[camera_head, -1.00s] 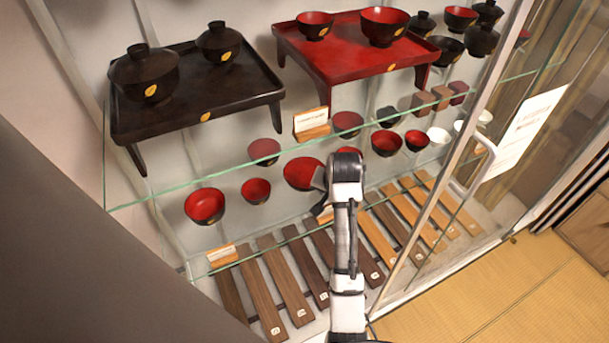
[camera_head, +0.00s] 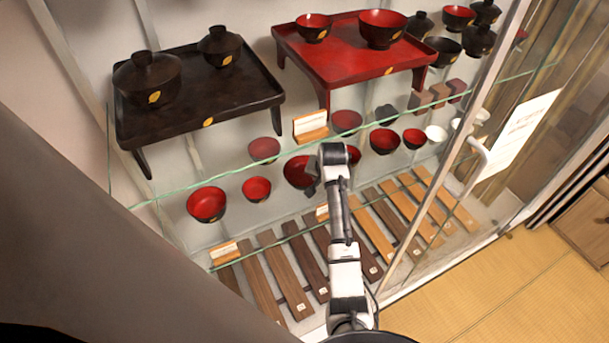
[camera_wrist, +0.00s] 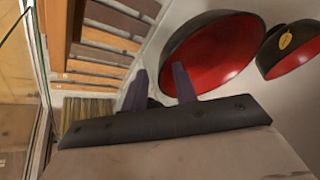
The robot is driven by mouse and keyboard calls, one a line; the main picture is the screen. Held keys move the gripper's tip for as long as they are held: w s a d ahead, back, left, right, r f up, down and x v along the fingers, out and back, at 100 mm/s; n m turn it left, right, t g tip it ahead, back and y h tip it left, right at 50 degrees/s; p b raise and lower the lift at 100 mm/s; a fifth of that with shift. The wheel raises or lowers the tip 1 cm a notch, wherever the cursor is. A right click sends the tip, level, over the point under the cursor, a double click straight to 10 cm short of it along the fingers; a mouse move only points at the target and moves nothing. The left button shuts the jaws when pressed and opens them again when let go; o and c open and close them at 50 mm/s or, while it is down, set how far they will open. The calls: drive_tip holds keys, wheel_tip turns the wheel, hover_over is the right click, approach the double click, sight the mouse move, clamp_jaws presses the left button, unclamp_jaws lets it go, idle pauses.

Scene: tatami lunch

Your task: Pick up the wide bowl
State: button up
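The wide bowl, dark outside and red inside, shows large in the wrist view (camera_wrist: 215,52), tilted in the picture. In the head view, a red-lined bowl (camera_head: 296,171) behind the glass, partly hidden by my arm, appears to be the same one. In the head view my gripper is mostly hidden by the wrist.
Another red-lined bowl (camera_wrist: 294,50) with a gold leaf mark sits right of the wide bowl. A glass shelf above carries a black tray table (camera_head: 215,98) and a red one (camera_head: 350,62). Smaller bowls (camera_head: 207,204) stand nearby. Wooden slats (camera_head: 262,287) lie in front; a glass door (camera_head: 500,160) is at right.

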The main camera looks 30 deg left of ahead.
drive_tip(key=shift+c, duration=0.2)
clamp_jaws()
drive_tip(key=shift+r, duration=0.15)
